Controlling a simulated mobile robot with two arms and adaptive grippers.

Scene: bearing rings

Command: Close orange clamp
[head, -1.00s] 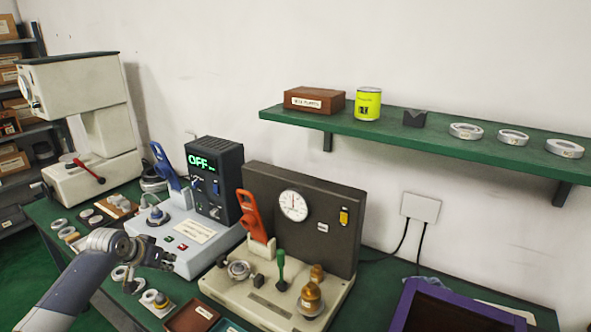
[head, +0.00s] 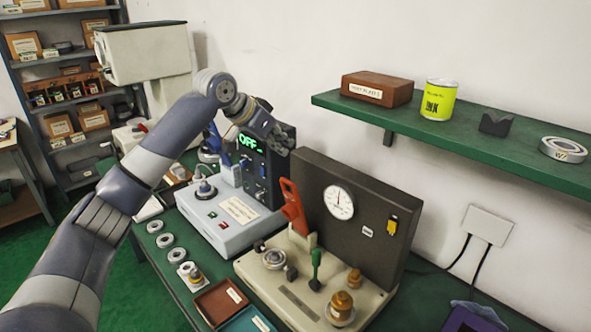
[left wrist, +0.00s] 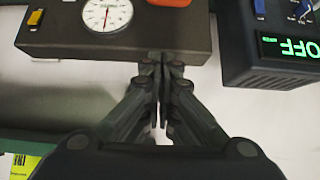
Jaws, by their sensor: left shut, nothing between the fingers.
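The orange clamp (head: 292,206) stands upright on the beige base of the gauge fixture, in front of the dark panel. A bit of orange also shows at the top edge of the left wrist view (left wrist: 170,2). My left gripper (head: 284,146) is raised in front of the control box with the OFF display, above and behind the clamp and apart from it. In the left wrist view its fingers (left wrist: 160,100) are together with nothing between them. My right gripper is not in view.
The dark panel with the dial gauge (head: 339,202) stands right of the clamp. The grey control box (head: 262,165) is close to my left gripper. A green knob (head: 316,262) and brass parts (head: 341,303) stand on the fixture base (head: 285,293). A green shelf (head: 440,138) hangs at right.

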